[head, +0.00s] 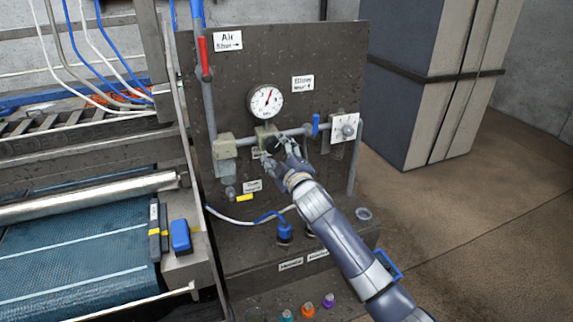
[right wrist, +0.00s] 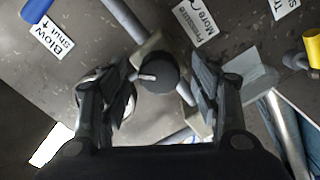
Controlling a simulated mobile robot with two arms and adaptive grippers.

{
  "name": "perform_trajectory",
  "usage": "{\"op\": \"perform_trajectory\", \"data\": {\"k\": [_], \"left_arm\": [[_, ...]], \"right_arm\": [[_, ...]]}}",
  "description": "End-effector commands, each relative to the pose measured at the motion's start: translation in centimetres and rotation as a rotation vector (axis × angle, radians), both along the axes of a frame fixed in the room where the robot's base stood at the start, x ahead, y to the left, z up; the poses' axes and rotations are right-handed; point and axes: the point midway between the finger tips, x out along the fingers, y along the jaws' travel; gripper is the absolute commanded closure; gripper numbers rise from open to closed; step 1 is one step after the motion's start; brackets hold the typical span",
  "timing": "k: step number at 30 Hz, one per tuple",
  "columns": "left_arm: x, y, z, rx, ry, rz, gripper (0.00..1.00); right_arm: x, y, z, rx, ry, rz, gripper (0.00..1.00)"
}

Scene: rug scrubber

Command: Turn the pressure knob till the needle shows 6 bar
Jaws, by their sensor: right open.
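The pressure gauge (head: 266,102) is a round white dial on the dark panel. Its red needle points up and slightly right; the numbers are too small to read. The black pressure knob (right wrist: 158,75) has a pale pointer mark and sits on a beige regulator body (head: 264,132) below the gauge. My right gripper (head: 281,155) is at the knob. In the right wrist view its open fingers (right wrist: 163,84) stand on either side of the knob, with a visible gap on each side. In the head view the gripper partly hides the knob. My left gripper is not in view.
The panel (head: 235,75) carries a red lever (head: 203,57), a blue valve handle (head: 316,126), a white plate (head: 345,127) and a yellow part (head: 244,198). A conveyor with a blue belt (head: 85,255) stands at left. Bare floor (head: 470,220) lies at right.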

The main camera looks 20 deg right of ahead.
Motion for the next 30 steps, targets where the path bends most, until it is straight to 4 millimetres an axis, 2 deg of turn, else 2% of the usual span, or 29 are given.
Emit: {"op": "perform_trajectory", "data": {"k": [12,16,22,30], "left_arm": [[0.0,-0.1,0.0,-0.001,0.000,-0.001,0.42],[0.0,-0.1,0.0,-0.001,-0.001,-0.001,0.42],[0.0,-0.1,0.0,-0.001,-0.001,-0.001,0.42],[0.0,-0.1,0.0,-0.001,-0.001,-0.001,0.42]], "right_arm": [[-7.4,-0.3,-0.1,0.000,0.001,0.000,0.42],[-9.2,-0.4,-0.1,0.000,0.003,-0.001,0.42],[-10.6,-0.5,0.0,0.000,0.001,-0.001,0.42],[-10.7,-0.4,0.0,0.000,0.001,-0.002,0.42]]}}
